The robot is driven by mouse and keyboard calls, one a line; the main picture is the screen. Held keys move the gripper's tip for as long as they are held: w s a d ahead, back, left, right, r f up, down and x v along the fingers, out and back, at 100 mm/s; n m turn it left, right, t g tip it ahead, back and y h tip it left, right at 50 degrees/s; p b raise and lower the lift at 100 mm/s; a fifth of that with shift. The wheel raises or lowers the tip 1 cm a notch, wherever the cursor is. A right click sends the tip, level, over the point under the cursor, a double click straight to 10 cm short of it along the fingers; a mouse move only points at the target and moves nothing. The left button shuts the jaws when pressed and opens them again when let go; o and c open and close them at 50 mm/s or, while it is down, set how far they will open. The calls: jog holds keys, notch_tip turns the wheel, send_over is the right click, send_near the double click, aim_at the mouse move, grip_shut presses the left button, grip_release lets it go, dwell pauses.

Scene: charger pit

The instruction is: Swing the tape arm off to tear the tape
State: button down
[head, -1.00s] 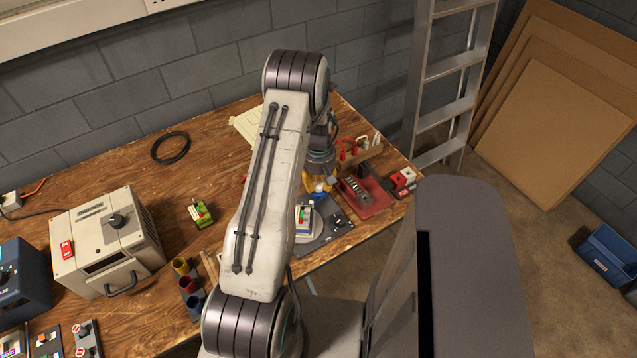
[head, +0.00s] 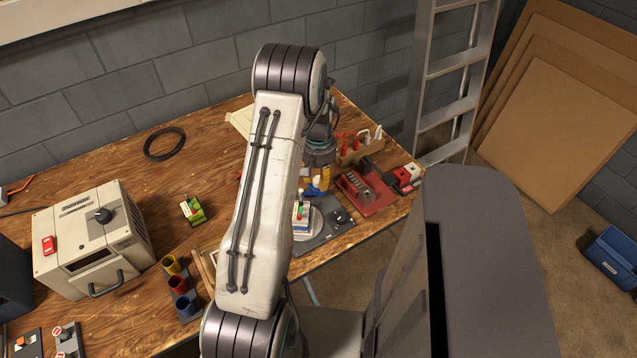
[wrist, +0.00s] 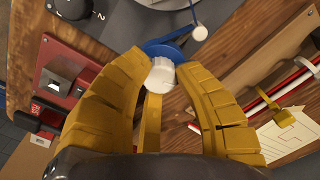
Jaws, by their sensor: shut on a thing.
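In the wrist view the two yellow fingers of my gripper (wrist: 162,68) are closed around a white cylindrical knob (wrist: 161,77). The knob sits by a blue arm-like part (wrist: 166,48), which I take to be the tape arm. A thin rod with a small white ball (wrist: 198,33) rises beside it. In the head view my gripper (head: 319,184) is low over the bench, partly hidden by my arm, with blue showing at its tips. Just in front, a small stack with coloured parts (head: 302,217) stands on a round plate on a grey base (head: 335,235). I cannot make out any tape.
A red fixture (head: 368,195) stands right of the grey base. A wooden holder with tools (head: 360,148) is behind it. Coloured cups (head: 180,285), a green block (head: 192,210) and a beige box (head: 90,240) stand to the left. Bare bench lies between the box and cable ring (head: 164,144).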

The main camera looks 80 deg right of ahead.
aim_at(319, 178)
jog(key=shift+d+m+b, duration=0.15)
jog(key=shift+m+b, duration=0.65)
jog(key=shift+m, duration=1)
jog(key=c, duration=0.9)
grip_release()
notch_tip(319, 178, up, 12)
